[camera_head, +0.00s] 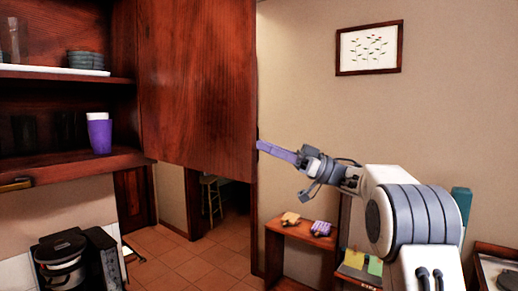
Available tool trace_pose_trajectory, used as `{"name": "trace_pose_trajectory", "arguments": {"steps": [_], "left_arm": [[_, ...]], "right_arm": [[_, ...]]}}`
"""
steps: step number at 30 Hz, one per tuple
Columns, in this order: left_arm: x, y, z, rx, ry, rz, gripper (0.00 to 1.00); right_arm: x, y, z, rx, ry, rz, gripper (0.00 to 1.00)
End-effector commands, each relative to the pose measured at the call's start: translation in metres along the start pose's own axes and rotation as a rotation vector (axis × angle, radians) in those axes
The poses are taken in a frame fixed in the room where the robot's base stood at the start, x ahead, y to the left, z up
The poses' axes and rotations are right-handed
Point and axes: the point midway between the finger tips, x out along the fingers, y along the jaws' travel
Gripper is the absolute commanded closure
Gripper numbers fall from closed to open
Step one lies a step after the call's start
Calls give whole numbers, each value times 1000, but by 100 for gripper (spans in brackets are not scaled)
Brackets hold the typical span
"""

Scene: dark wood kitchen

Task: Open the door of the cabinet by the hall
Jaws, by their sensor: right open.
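The cabinet's dark red wood door (200,80) stands swung out, its broad face filling the upper middle of the view. To its left the cabinet interior (68,155) shows, with open shelves. My right gripper (268,148) is open, and its purple finger points left at the door's free right edge, low on the door. The fingertip meets that edge in the picture; I cannot tell whether it touches. Nothing shows held in it. My left gripper is not in view.
A purple cup (99,134) and stacked bowls (86,60) stand on the shelves. A black appliance (75,262) is below. A small wooden table (302,236) stands under my right arm. The tiled floor (190,252) is clear toward the doorway.

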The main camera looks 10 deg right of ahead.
Motion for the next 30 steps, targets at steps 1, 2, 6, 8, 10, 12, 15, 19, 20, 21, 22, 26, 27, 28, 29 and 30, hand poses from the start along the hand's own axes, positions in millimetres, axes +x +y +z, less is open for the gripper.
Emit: {"name": "trace_pose_trajectory", "arguments": {"steps": [1,2,6,8,10,12,15,19,20,21,22,26,27,28,29,30], "left_arm": [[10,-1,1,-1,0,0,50],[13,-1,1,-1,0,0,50],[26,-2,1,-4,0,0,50],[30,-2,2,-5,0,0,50],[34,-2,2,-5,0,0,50],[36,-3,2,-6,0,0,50],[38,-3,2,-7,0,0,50],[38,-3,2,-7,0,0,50],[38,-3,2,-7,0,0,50],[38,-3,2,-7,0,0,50],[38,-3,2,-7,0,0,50],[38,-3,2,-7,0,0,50],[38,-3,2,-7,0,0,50],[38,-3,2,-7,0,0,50],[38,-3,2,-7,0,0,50],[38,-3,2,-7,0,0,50]], "right_arm": [[-13,1,5,0,0,4,56],[-19,1,6,0,0,4,56],[-48,1,6,-1,-1,4,56],[-59,1,6,1,-1,5,56],[-70,0,5,0,-1,3,56],[-78,1,4,2,-1,3,56],[-86,0,3,2,-1,2,56],[-90,0,2,3,-1,2,56],[-90,0,2,3,-1,2,56],[-90,0,2,3,-1,1,56],[-90,0,1,3,-1,1,56],[-90,0,2,3,-1,1,56],[-90,0,2,3,-1,1,56],[-89,0,2,3,-1,1,56],[-89,0,2,3,-1,1,56],[-89,0,2,3,-1,1,56]]}}
